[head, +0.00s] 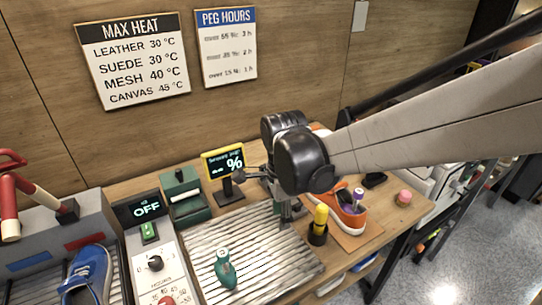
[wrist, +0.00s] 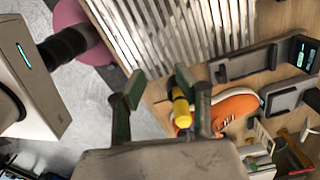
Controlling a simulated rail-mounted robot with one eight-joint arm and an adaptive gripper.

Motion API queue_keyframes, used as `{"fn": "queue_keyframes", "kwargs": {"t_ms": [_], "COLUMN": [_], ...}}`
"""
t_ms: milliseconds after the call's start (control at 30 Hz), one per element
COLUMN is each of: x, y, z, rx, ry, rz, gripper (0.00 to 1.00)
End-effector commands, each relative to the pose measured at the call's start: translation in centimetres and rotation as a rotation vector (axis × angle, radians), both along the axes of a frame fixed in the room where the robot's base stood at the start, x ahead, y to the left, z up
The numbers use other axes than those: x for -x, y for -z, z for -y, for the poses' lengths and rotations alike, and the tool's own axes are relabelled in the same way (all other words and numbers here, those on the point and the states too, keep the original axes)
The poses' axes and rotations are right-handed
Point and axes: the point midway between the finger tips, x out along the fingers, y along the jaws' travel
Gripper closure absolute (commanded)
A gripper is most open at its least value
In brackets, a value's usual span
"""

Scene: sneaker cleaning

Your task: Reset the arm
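My arm reaches in from the right in the head view, and its black wrist joint hides part of the bench behind it. My gripper (head: 268,196) is above the right part of the ribbed metal tray (head: 205,262). In the wrist view my gripper (wrist: 162,88) has its two green-padded fingers spread apart, with nothing held between them. A yellow-handled tool (head: 321,215) stands upright in a dark holder right of the gripper; it also shows in the wrist view (wrist: 181,108), beyond the fingers and apart from them.
An orange sneaker (head: 350,214) with items in it stands at the right. A teal tool (head: 224,268) is on the tray. A percent display (head: 224,163) and a green device (head: 182,197) stand behind. A blue sneaker (head: 88,276) and an OFF panel (head: 147,209) are left.

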Motion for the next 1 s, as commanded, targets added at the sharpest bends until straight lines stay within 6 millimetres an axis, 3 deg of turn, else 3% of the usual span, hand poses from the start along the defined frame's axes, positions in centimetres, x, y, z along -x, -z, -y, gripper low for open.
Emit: {"fn": "queue_keyframes", "kwargs": {"t_ms": [267, 600, 1000], "x": [1.1, 4.3, 8.8], "y": [-2.1, -5.8, -8.0], "z": [2.2, 6.9, 11.5], "rx": [-0.013, 0.031, 0.226], "ry": [-0.157, -0.562, -1.026], "rz": [0.074, 0.265, 0.454], "gripper": [0.69, 0.69, 0.69]}}
